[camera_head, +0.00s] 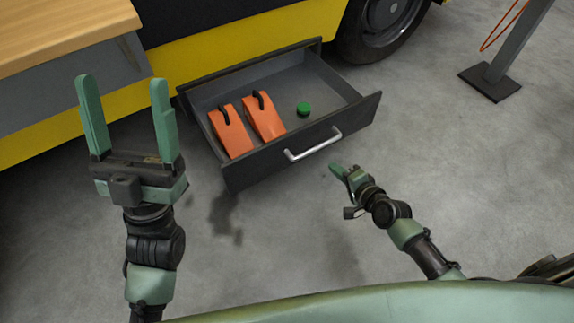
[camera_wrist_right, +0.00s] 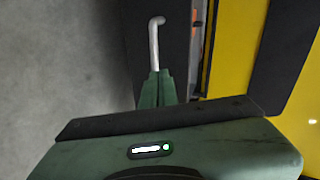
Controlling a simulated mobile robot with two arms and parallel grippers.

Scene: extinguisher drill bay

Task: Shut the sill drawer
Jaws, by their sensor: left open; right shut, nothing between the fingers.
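The sill drawer (camera_head: 231,172) is a dark grey drawer pulled out from the yellow and black vehicle side. Its front panel carries a silver bar handle (camera_head: 313,146), which also shows in the right wrist view (camera_wrist_right: 154,45). Inside lie two orange wedge-shaped things (camera_head: 231,132) with black grips and a small green round thing (camera_head: 304,109). My right gripper (camera_head: 336,170) is shut and empty, just in front of the drawer front near the handle's right end. In the right wrist view its fingertips (camera_wrist_right: 158,74) appear at the handle's lower end; contact is unclear. My left gripper (camera_head: 124,83) is open and empty, left of the drawer.
A wooden-topped bench (camera_head: 65,35) stands at the upper left. A vehicle wheel (camera_head: 385,25) is behind the drawer to the right. A grey post on a dark base plate (camera_head: 490,83) stands at the right. The concrete floor before the drawer is clear.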

